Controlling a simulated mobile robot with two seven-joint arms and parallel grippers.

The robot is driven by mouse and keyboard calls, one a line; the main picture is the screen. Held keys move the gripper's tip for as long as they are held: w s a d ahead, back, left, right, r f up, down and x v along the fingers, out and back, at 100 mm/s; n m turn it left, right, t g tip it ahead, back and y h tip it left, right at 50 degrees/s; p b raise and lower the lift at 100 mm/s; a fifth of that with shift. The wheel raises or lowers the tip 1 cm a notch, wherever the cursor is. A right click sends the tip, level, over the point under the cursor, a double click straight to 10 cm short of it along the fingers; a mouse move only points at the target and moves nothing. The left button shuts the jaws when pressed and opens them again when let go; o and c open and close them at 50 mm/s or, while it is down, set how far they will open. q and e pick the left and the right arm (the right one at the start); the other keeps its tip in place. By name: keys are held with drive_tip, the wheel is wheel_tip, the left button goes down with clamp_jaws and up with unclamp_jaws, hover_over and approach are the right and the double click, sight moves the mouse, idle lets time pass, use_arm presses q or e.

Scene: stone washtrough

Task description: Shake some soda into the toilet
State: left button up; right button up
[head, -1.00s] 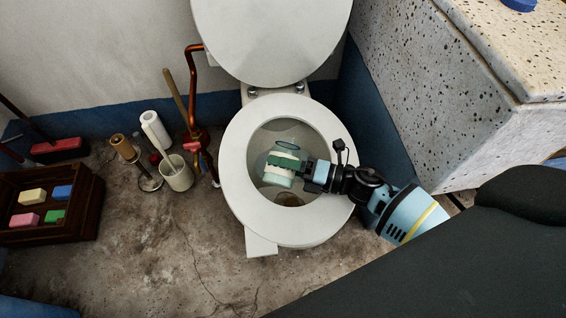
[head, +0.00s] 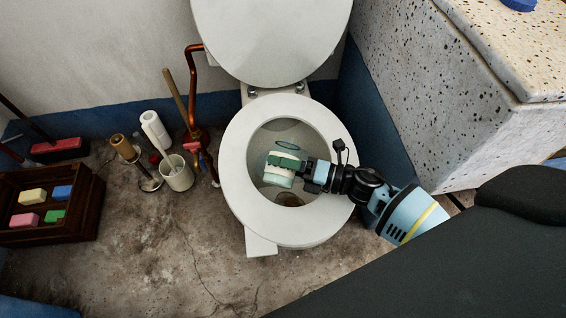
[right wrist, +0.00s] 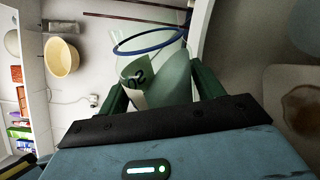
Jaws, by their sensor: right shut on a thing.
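The toilet (head: 235,180) stands in the middle of the head view with its lid (head: 270,40) raised and its bowl open. The container is above the bowl opening and looks tilted. In the right wrist view the container (right wrist: 172,78) is between the green fingers, and a thin blue ring (right wrist: 118,47) shows beyond it. I cannot tell whether soda is coming out. My left gripper is not in view.
Left of the toilet stand a brush holder (head: 177,178), a white roll (head: 155,130) and a copper pipe (head: 190,85). A dark wooden crate (head: 75,225) with coloured blocks is at far left. A speckled stone trough (head: 440,100) blocks the right side. The front floor is clear.

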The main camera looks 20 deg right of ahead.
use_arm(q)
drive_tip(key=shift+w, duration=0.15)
use_arm(e)
drive_tip(key=shift+r, duration=0.1)
drive_tip(key=shift+r, duration=0.1)
